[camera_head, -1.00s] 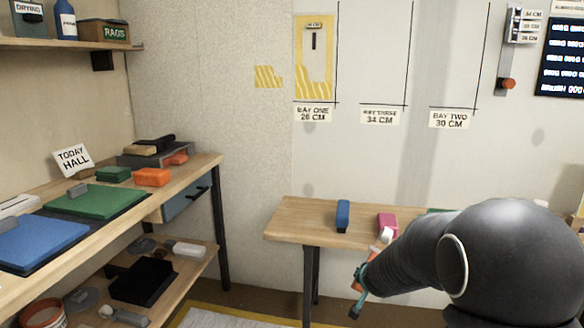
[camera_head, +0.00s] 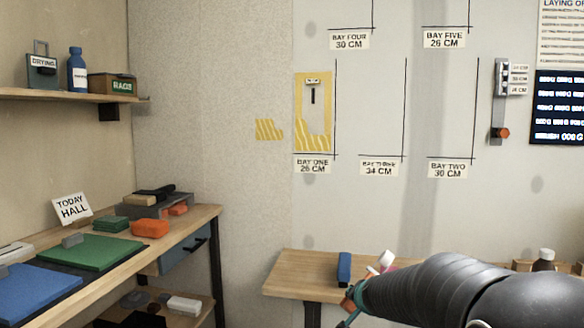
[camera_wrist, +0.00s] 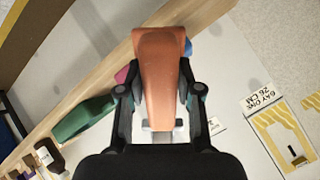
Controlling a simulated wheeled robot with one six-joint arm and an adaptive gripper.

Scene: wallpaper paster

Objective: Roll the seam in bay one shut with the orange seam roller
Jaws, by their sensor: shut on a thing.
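Bay one on the wall holds a yellow-patterned paper strip (camera_head: 299,113) above its "BAY ONE 26 CM" label (camera_head: 312,165). A short dark vertical mark (camera_head: 313,96) shows near the strip's top, under a small white tag. In the wrist view the strip (camera_wrist: 283,142) is at the lower right. My gripper (camera_wrist: 160,92) is shut on the orange seam roller (camera_wrist: 160,75), one finger on each side of its handle. In the head view my gripper (camera_head: 352,300) is low in front of the small bench, well below bay one, and mostly hidden by my arm.
A small wooden bench (camera_head: 290,285) stands under the bays with a blue block (camera_head: 344,268) on it. A workbench with green (camera_head: 90,253) and blue (camera_head: 30,275) boards runs along the left. A sliding gauge (camera_head: 499,105) hangs right. The wall before bay one is clear.

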